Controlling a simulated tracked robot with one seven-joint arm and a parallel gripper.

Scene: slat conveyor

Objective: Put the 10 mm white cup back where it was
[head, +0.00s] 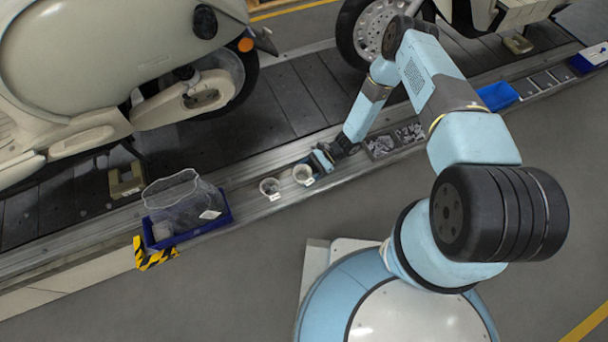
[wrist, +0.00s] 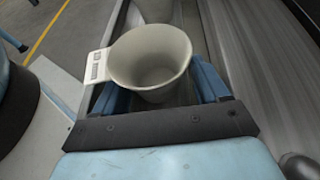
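A white cup (wrist: 150,62) with a label tab on its left fills the middle of the wrist view. Its label is too small to read. In the head view this cup (head: 303,175) is upright at the ledge along the conveyor. My gripper (head: 313,167) is right at it, reaching in from the right. In the wrist view my gripper's blue fingers (wrist: 160,92) lie on both sides of the cup. Whether they press on it or stand apart cannot be told. A second, similar cup (head: 270,187) stands just to the left; its edge shows beyond the first in the wrist view (wrist: 155,9).
A blue bin (head: 190,232) with a clear bag stands left on the ledge. Grey trays of small parts (head: 395,139) lie right of my gripper, with a blue bin (head: 497,96) further right. Cream scooters (head: 90,80) stand on the slat conveyor (head: 290,95) behind.

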